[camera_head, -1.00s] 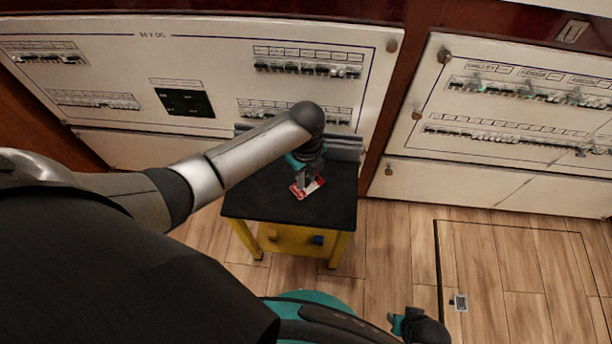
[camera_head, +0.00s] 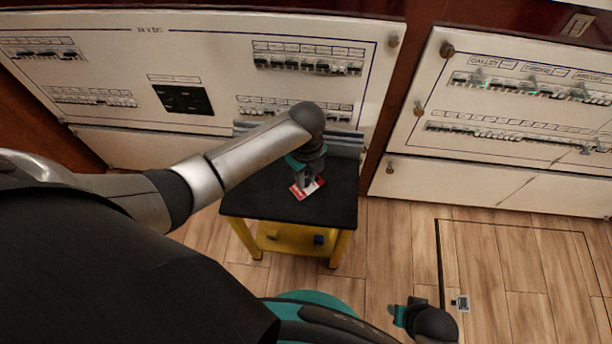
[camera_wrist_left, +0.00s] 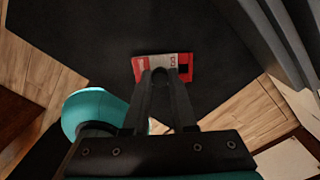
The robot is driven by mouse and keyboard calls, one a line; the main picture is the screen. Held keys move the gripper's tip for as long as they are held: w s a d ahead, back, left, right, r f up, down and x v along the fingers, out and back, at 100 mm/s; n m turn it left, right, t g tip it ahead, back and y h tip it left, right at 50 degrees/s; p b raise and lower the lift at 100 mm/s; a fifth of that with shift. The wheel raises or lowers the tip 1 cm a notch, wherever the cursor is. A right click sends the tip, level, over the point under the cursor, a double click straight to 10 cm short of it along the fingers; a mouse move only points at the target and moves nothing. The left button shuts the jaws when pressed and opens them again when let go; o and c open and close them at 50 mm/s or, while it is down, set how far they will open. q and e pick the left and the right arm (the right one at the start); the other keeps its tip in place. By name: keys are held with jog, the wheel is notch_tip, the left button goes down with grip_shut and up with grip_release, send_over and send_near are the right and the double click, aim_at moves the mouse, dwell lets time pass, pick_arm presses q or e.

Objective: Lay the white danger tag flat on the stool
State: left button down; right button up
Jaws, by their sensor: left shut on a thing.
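The danger tag (camera_head: 298,190), white with red parts, shows at the fingertips of my left gripper (camera_head: 312,182), over the middle of the stool's black top (camera_head: 250,199). In the left wrist view the tag (camera_wrist_left: 150,65) lies across the fingertips of my left gripper (camera_wrist_left: 162,75), its broad face visible against the dark stool top (camera_wrist_left: 80,45). My left gripper is shut on the tag. The tag looks about level and very close to the top; I cannot tell whether it touches. My right gripper (camera_head: 399,315) is low in the head view, over the floor; its fingers are not clear.
The stool has yellow legs and a lower yellow shelf (camera_head: 285,240) with small dark items. White breaker panels (camera_head: 210,60) stand behind it, with grey trunking (camera_head: 348,145) close to its back edge. The rest of the stool top is clear. Wooden floor (camera_head: 390,240) is free at right.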

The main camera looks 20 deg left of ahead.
pick_arm(q)
jog(key=shift+f, duration=0.45)
jog(key=c, duration=0.7)
grip_release()
jog(key=shift+o, duration=0.2)
